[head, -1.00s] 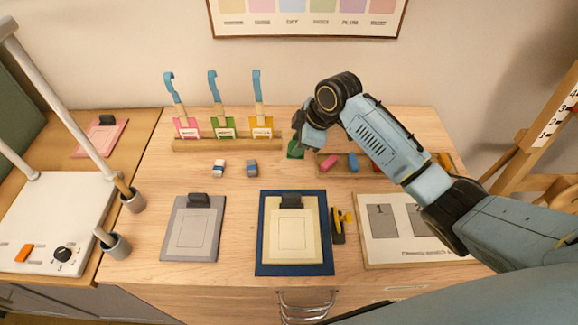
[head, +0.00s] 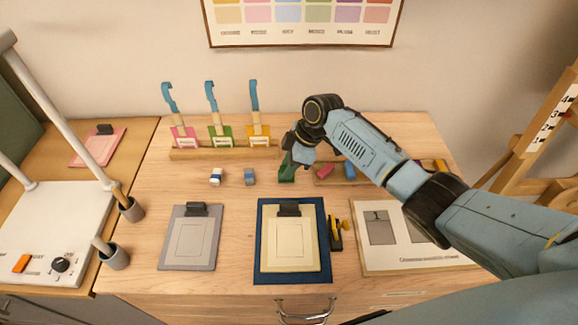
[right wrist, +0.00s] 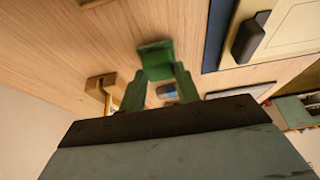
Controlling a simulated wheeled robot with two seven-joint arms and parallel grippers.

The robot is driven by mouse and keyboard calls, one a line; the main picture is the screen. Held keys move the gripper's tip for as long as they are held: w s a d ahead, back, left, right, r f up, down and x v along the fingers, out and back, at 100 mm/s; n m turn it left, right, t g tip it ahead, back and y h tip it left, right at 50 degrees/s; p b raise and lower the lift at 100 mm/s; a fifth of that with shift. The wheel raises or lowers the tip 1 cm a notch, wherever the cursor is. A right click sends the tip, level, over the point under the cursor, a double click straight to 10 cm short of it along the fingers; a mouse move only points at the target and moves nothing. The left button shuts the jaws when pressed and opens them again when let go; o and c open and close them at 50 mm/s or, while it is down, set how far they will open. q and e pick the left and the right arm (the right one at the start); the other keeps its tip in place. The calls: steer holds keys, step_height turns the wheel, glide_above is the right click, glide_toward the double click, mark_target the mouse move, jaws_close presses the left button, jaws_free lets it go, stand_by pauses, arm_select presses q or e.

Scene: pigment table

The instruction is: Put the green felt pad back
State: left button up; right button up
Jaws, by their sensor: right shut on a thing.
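The green felt pad (head: 286,173) is a small dark green block just left of the wooden tray in the head view. My right gripper (head: 290,162) comes in from the right, points down and is shut on the pad. In the right wrist view the pad (right wrist: 155,60) sits at the tips of the right gripper's fingers (right wrist: 158,80). I cannot tell whether the pad touches the table. My left gripper is not in view.
A navy mat (head: 262,275) with a cream clipboard lies in front.

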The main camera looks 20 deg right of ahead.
steer(key=shift+f, duration=0.45)
steer(key=o, duration=0.9)
steer(key=v, duration=1.2)
steer(key=shift+r, duration=0.1)
